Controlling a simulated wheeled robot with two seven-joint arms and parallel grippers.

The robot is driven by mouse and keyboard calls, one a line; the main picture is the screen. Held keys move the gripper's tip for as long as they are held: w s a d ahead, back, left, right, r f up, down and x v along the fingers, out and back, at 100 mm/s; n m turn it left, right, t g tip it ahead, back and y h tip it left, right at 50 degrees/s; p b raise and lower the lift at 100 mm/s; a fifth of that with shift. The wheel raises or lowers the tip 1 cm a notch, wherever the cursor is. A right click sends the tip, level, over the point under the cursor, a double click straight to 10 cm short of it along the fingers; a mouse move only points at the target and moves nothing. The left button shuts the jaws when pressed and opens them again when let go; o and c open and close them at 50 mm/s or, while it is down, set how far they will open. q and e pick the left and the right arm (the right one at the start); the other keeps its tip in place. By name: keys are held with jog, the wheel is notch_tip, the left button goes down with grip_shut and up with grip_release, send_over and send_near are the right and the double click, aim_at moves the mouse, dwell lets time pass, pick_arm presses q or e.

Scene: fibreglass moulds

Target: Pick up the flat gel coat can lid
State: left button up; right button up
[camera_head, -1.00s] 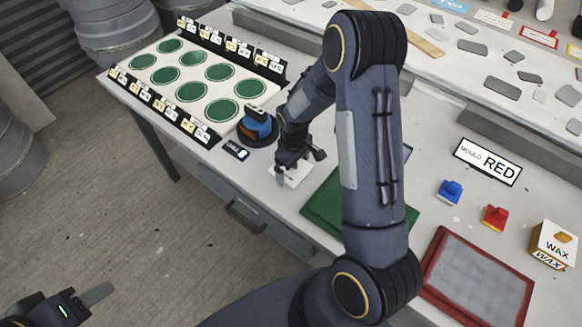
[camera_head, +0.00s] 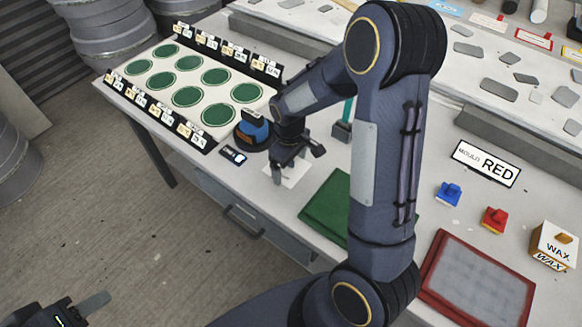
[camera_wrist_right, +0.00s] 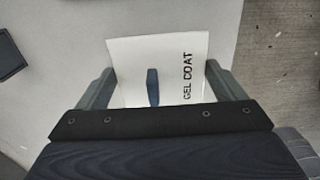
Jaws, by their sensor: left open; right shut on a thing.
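The gel coat can lid is a flat white square with black "GEL COAT" lettering (camera_wrist_right: 130,55) and a small dark blue upright piece at its middle. In the head view the lid (camera_head: 297,174) shows near the table's front edge, partly covered by my right gripper (camera_head: 288,172). In the right wrist view my right gripper (camera_wrist_right: 158,88) has one finger at each side edge of the lid and is shut on it. I cannot tell whether the lid is clear of the table. My left gripper (camera_head: 88,308) is open and empty over the floor at bottom left, partly out of frame.
A blue item on a round black base (camera_head: 253,128) and a small dark label (camera_head: 233,155) stand left of the lid. A white board with green discs (camera_head: 187,96) lies further left. A green mould (camera_head: 325,205) lies right, partly behind my arm.

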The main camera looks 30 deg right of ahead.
jog(key=s+a+r, duration=0.1)
jog(key=r, duration=0.1)
jog(key=s+a+r, duration=0.1)
jog(key=s, duration=0.1)
jog(key=shift+a+r+b, duration=0.15)
jog(key=shift+r+b, duration=0.15)
jog(key=shift+r, duration=0.05)
jog(key=s+a+r+b, duration=0.1)
jog(key=s+a+r, duration=0.2)
jog(key=s+a, duration=0.15)
jog(key=w+d+m, duration=0.4)
jog(key=d+m, duration=1.4)
jog(key=m, duration=0.2)
jog(key=s+d+m, duration=0.2)
jog(key=d+m, duration=0.6)
jog(key=d, duration=0.1)
jog(key=s+d+m+p, duration=0.1)
jog(key=s+d+m, duration=0.1)
jog(key=d+m, duration=0.6)
jog(key=shift+s+d+f, duration=0.25)
jog(key=shift+s+d, duration=0.05)
jog(key=shift+d, duration=0.55)
